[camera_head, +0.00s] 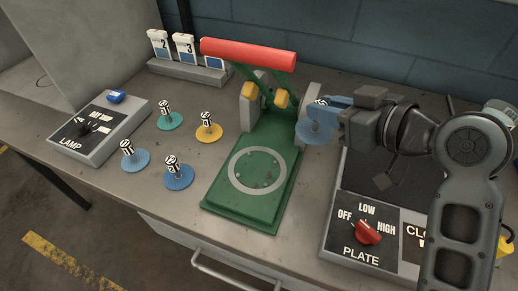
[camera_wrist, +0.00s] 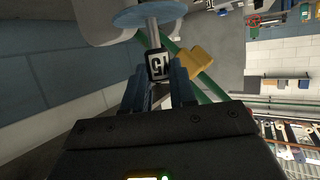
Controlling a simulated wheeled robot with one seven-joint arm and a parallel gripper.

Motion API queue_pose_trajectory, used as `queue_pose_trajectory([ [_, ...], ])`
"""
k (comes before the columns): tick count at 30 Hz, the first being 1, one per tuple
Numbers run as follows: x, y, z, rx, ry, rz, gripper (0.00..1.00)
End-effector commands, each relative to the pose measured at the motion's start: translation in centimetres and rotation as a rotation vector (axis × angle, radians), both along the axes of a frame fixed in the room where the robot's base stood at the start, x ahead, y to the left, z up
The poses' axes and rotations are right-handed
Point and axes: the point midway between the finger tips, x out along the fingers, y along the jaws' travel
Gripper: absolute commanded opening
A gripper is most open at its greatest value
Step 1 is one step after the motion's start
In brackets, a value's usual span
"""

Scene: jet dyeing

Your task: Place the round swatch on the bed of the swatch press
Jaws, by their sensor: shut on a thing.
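My gripper (camera_head: 326,107) is shut on the knob of a round blue swatch (camera_head: 314,133). The blue disc hangs level below the fingers, above the bench and beside the press frame's right post. In the wrist view, the fingers (camera_wrist: 159,88) clasp its dark knob with a white label (camera_wrist: 158,65), and part of the blue disc (camera_wrist: 155,14) shows. The green swatch press (camera_head: 236,209) stands left of my gripper. Its bed has a pale ring (camera_head: 236,181) with nothing on it. The red handle bar (camera_head: 248,54) is raised at the back.
Several knobbed swatches stand left of the press: teal (camera_head: 168,122), yellow (camera_head: 209,132) and blue (camera_head: 179,178). A lamp switch box (camera_head: 98,128) is at far left, and numbered cards (camera_head: 184,46) stand behind. The plate control with a red knob (camera_head: 367,232) is at right.

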Motion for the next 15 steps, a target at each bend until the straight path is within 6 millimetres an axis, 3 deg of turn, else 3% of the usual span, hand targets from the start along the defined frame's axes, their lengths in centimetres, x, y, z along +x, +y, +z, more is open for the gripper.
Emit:
queue_pose_trajectory([
  [6, -0.6, 4.3, -3.2, 0.0, 0.0, 0.008, 0.0],
  [15, -1.0, 9.8, -6.3, 0.002, -0.001, 0.004, 0.0],
])
